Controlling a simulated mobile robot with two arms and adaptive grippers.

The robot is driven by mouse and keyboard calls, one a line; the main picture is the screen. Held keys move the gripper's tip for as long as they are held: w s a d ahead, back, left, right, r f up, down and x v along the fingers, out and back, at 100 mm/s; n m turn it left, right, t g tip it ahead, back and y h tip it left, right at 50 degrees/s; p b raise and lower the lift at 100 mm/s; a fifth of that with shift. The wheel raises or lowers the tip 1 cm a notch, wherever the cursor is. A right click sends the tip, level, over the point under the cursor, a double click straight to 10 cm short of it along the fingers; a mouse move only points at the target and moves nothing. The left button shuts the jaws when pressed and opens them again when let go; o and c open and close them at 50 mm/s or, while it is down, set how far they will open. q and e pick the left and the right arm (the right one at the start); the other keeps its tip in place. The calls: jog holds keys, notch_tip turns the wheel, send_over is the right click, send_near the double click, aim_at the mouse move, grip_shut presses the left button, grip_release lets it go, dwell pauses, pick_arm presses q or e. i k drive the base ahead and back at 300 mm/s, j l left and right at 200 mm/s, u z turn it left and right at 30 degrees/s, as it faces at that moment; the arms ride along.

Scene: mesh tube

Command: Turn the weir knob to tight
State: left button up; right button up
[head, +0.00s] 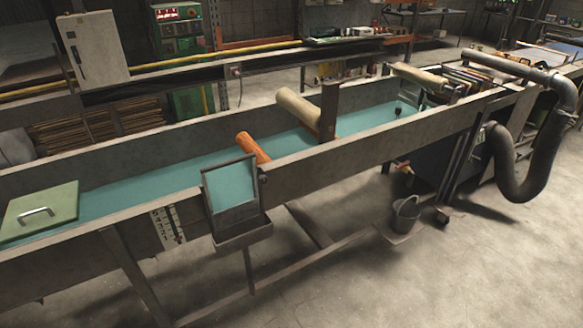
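A long grey metal trough (330,152) with a teal surface inside crosses the view. No part is clearly marked as the weir knob. A small dark knob-like part (397,111) stands inside the trough's far right end. Another small dark part (263,175) sits at the right side of a tilted framed teal panel (230,187) on the near wall. A marked scale plate (168,226) with a small dark and red part is on the near wall to the left. I cannot tell the knob's setting. Neither of my grippers is in view.
A green lid (40,211) with a handle covers the trough's left end. An orange roller (253,147) and a beige roller (298,109) lie across it. A bucket (405,214) and a thick hose (518,185) are at right. The front floor (400,285) is clear.

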aim_at(264, 180)
jog(key=u, duration=0.55)
jog(key=i+l+u, duration=0.1)
jog(key=l+u, duration=0.15)
jog(key=u, duration=0.2)
jog(key=l+u, duration=0.25)
jog(key=u, duration=0.15)
jog(key=l+u, duration=0.3)
jog(key=u, duration=0.15)
jog(key=l+u, duration=0.25)
jog(key=u, duration=0.2)
